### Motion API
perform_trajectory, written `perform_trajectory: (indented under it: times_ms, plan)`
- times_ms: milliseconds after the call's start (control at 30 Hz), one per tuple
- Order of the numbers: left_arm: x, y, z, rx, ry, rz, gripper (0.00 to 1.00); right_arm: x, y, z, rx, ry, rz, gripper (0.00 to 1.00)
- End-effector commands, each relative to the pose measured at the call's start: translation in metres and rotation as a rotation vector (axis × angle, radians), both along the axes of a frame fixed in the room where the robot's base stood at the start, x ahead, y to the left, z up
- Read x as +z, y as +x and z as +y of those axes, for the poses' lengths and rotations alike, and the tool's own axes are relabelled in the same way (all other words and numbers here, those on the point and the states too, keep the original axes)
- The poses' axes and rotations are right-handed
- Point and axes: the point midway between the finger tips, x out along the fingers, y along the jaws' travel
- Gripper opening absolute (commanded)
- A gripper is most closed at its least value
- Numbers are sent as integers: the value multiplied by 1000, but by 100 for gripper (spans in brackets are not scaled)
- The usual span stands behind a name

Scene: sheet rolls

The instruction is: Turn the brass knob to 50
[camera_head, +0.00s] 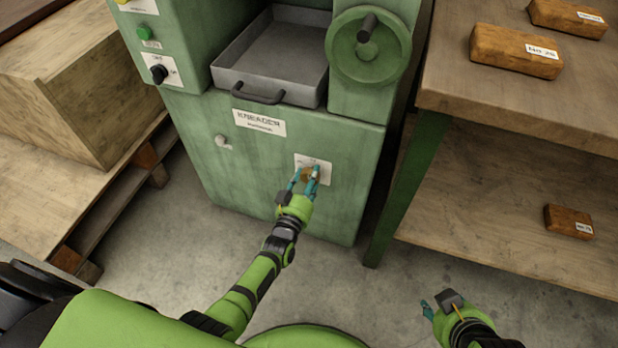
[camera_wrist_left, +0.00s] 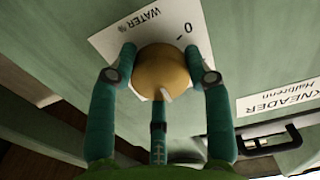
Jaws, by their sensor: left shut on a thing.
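The round brass knob (camera_head: 307,174) sits on a white label plate (camera_head: 325,172) on the front of the green kneader. My left gripper (camera_head: 303,181) is shut on the knob. In the left wrist view, the teal fingers stand around the knob (camera_wrist_left: 162,68), one on each side and one below. A pale pointer mark on the knob faces the lower part of that picture. The plate (camera_wrist_left: 112,42) reads "WATER %" with a 0 upside down above the knob; other scale figures are hidden. My right gripper (camera_head: 437,306) hangs low at right, away from the machine.
A grey tray (camera_head: 270,60) with a handle and a green handwheel (camera_head: 368,46) are above the knob. A small light knob (camera_head: 222,141) is at left on the panel. A wooden bench (camera_head: 520,95) with labelled brown blocks stands at right.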

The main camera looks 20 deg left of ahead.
Motion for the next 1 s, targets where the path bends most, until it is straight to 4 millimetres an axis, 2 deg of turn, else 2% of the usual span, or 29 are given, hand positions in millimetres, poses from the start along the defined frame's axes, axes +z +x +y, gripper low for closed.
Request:
perform_trajectory:
  times_ms: [100, 133, 167, 500, 633, 767, 1000]
  plan:
    - [6, 3, 4, 7, 2, -16, 17, 0, 0, 0, 0, 0, 0, 40]
    - [6, 3, 4, 7, 2, -16, 62, 0, 0, 0, 0, 0, 0, 40]
    - [6, 3, 4, 7, 3, -15, 74, 0, 0, 0, 0, 0, 0, 40]
    - [2, 1, 1, 2, 0, -6, 74, 0, 0, 0, -2, 1, -3, 40]
    - [1, -8, 1, 1, 0, -4, 74, 0, 0, 0, -2, 1, -3, 40]
    - [0, -29, 2, 2, 0, -3, 74, 0, 0, 0, -1, 0, -2, 40]
    - [1, -81, 4, 2, 1, -4, 74, 0, 0, 0, 0, 0, -2, 40]
